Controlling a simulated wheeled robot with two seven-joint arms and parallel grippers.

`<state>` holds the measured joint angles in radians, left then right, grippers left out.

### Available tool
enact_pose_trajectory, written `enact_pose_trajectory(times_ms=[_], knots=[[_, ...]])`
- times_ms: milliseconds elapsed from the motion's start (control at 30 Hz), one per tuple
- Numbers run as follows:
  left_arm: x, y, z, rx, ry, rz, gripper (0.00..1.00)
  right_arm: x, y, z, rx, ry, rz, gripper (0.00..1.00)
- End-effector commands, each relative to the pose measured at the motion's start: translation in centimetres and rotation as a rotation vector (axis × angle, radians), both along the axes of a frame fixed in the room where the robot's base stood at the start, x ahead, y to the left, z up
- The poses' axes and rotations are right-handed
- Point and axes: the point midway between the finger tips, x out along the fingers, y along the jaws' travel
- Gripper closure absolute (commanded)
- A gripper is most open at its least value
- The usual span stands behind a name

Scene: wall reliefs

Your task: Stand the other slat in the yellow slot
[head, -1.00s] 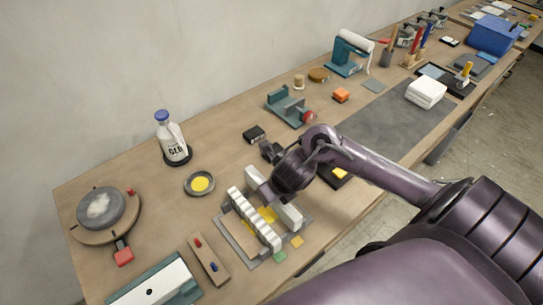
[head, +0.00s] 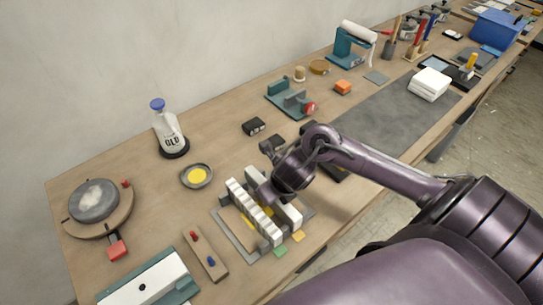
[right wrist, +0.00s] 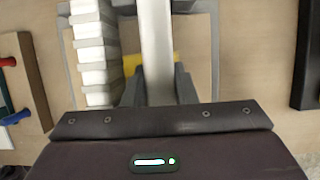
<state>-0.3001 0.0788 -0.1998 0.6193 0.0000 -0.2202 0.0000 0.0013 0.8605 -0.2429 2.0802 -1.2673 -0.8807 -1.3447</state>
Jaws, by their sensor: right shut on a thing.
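A grey frame (head: 229,232) sits near the table's front edge. A ridged white slat (head: 254,212) stands on edge in it, in line with a green tab (head: 280,251). A plain white slat (head: 289,214) is upright beside it, roughly parallel, in line with a yellow tab (head: 298,236). My right gripper (head: 268,190) is shut on the plain slat, one finger on each side in the right wrist view (right wrist: 158,85). A yellow patch (right wrist: 133,64) shows between the slats there. The plain slat's bottom edge is hidden, so I cannot tell whether it is seated. My left gripper is not in view.
A board with red and blue pegs (head: 206,254) lies left of the frame. A bottle (head: 170,132) stands near the wall. Bare table lies between the dish and the block.

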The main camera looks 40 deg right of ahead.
Motion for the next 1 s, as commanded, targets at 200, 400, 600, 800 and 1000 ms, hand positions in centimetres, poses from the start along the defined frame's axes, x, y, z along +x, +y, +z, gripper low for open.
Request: enact_pose_trajectory(times_ms=[200, 400, 600, 800, 1000], knots=[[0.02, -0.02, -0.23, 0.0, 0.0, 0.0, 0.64, 0.03, -0.01, -0.19, 0.0, -0.001, 0.0, 1.0], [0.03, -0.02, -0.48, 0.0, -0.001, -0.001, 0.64, 0.03, -0.02, -0.43, 0.0, -0.001, 0.0, 1.0], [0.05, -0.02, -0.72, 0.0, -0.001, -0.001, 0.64, 0.03, -0.02, -0.66, 0.0, -0.001, 0.001, 1.0], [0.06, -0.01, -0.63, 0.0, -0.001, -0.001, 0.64, 0.02, -0.01, -0.59, 0.0, 0.0, 0.0, 0.5], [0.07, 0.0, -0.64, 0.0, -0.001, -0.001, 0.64, 0.01, -0.01, -0.61, 0.0, 0.0, 0.0, 0.49]])
